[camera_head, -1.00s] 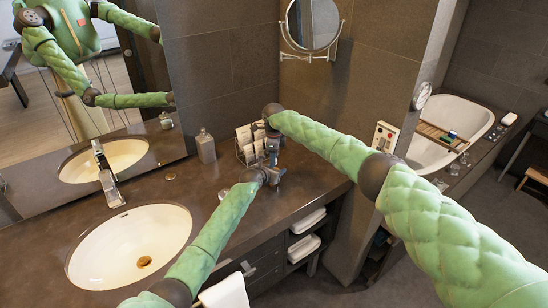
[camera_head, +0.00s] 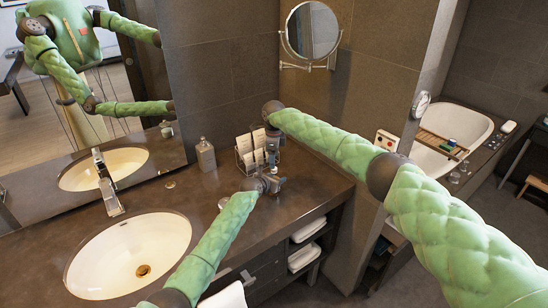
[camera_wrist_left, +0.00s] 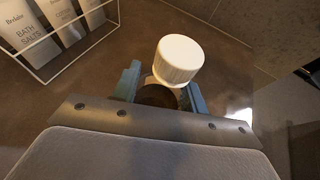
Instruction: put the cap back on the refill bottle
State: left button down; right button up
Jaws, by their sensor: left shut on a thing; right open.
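My left gripper (camera_head: 272,183) is low over the counter, right of the sink. In the left wrist view its blue fingers (camera_wrist_left: 160,88) are shut on the refill bottle (camera_wrist_left: 157,95), of which a dark brown part shows between them. The white ribbed cap (camera_wrist_left: 178,62) is at the bottle's top, just beyond the fingers. Whether it is fully seated I cannot tell. My right gripper (camera_head: 272,143) is open, pointing down just above the left gripper. It does not show in the wrist view. Bottle and cap are too small to make out clearly in the head view.
A wire rack (camera_head: 244,160) with toiletry packs stands close behind the grippers; it also shows in the wrist view (camera_wrist_left: 40,68). A clear bottle (camera_head: 206,155) stands by the mirror. The sink (camera_head: 130,255) is at left. The counter's right edge is near.

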jog(key=shift+r, duration=0.1)
notch_tip(320, 180, up, 12)
dwell(0.5)
pick_arm(q)
jog(key=c, duration=0.7)
grip_release()
pick_arm(e)
jog(key=shift+w, duration=0.1)
jog(key=shift+f, duration=0.2)
